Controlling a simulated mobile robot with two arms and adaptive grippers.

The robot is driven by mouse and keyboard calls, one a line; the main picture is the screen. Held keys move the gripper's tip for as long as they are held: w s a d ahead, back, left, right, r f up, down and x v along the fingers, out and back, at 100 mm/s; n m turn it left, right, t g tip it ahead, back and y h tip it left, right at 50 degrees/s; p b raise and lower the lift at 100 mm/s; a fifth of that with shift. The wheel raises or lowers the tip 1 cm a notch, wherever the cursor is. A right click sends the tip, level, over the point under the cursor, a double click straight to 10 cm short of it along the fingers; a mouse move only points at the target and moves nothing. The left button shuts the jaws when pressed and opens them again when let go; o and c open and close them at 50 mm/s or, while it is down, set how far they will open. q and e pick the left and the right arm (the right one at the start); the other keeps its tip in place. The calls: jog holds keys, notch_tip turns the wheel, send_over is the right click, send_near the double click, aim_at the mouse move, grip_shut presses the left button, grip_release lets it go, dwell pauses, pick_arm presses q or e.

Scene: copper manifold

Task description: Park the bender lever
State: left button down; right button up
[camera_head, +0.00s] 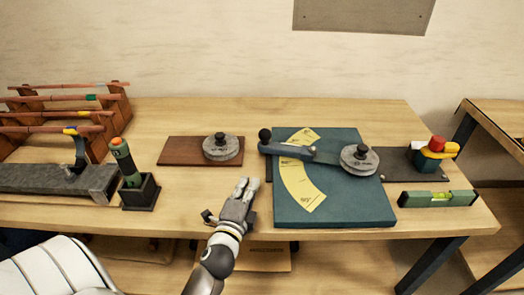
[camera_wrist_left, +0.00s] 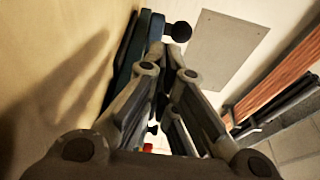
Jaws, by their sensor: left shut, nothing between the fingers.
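The bender stands on a teal plate (camera_head: 340,205) with a yellow angle scale (camera_head: 299,185). Its blue-grey lever (camera_head: 320,156) runs left from the grey wheel (camera_head: 360,159) to a black ball knob (camera_head: 265,135) at the plate's upper left edge. My left gripper (camera_head: 243,186) is shut and empty, just left of the plate and nearer than the knob, apart from the lever. In the left wrist view the gripper's fingers (camera_wrist_left: 168,60) come together, with the black knob (camera_wrist_left: 178,32) just beyond them. My right gripper is not in view.
A brown board with a second grey wheel (camera_head: 221,147) lies behind my left gripper. A green-handled tool in a black holder (camera_head: 140,191), a vice-like grey block and pipe racks (camera_head: 105,125) stand left. A green level (camera_head: 438,198) lies right. The table's front left-middle is clear.

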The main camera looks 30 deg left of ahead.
aim_at(263, 148)
pick_arm(q)
jog(key=x, duration=0.2)
jog(key=p+x, duration=0.1)
jog(key=x, duration=0.1)
jog(key=shift+r, duration=0.2)
jog(key=p+x, duration=0.1)
jog(key=x, duration=0.8)
jog(key=shift+w+a+f, duration=0.1)
jog(key=shift+w+f, duration=0.05)
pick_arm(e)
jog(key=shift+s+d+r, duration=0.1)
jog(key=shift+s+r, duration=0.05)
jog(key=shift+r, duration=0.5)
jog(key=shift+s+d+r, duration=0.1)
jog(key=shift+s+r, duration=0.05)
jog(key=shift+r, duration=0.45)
pick_arm(q)
jog(key=shift+w, duration=0.1)
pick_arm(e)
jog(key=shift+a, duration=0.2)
